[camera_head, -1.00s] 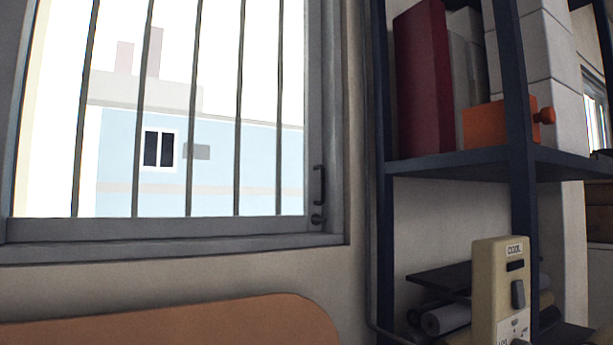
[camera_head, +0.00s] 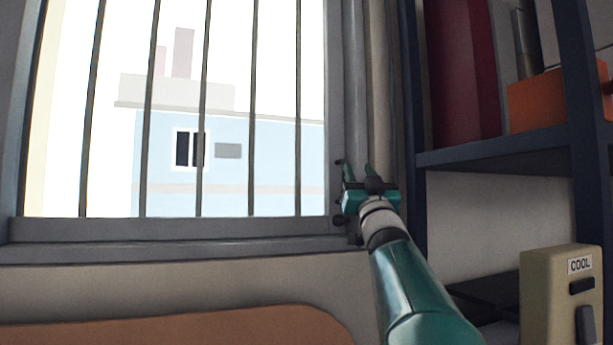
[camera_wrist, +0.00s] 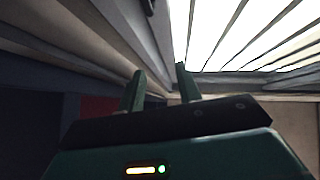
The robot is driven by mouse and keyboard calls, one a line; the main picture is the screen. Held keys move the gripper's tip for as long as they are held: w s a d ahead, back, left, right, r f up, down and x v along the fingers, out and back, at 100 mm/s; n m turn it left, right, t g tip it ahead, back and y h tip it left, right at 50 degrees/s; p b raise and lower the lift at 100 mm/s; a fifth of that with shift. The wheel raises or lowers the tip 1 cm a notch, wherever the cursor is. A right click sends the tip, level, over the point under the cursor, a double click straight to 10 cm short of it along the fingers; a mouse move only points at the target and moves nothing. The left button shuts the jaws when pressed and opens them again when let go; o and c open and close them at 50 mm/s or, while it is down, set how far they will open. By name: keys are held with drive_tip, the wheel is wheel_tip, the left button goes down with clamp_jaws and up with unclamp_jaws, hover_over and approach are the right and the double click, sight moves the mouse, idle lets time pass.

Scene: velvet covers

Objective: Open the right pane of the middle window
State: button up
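A barred window (camera_head: 180,230) with a grey frame fills the left of the head view. Its dark handle (camera_head: 338,162) is on the right side of the frame, mostly hidden behind my gripper, with a dark knob (camera_head: 339,220) below. My gripper (camera_head: 358,170) is in front of the frame's right edge, slightly right of the handle, fingers pointing up and away. In the wrist view my gripper (camera_wrist: 161,72) has its two fingers apart with nothing between them. A small dark piece (camera_wrist: 149,6) at the top there may be the handle. Contact with the frame cannot be told.
A dark metal shelf (camera_head: 490,150) with red books (camera_head: 460,70) and an orange box (camera_head: 540,98) stands close to the right of my arm. A beige box marked COOL (camera_head: 545,300) is at lower right. A brown rounded edge (camera_head: 200,328) lies below the window.

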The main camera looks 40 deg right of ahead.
drive_tip(key=w+d, duration=0.2)
drive_tip(key=w, duration=0.1)
drive_tip(key=w+d, duration=0.2)
drive_tip(key=w, duration=0.2)
drive_tip(key=w+d, duration=0.2)
drive_tip(key=w, duration=0.1)
drive_tip(key=shift+w+r, duration=0.15)
drive_tip(key=shift+r, duration=0.45)
drive_tip(key=shift+w+d, duration=0.15)
drive_tip(key=shift+w, duration=0.05)
drive_tip(key=shift+s+r, duration=0.1)
clamp_jaws()
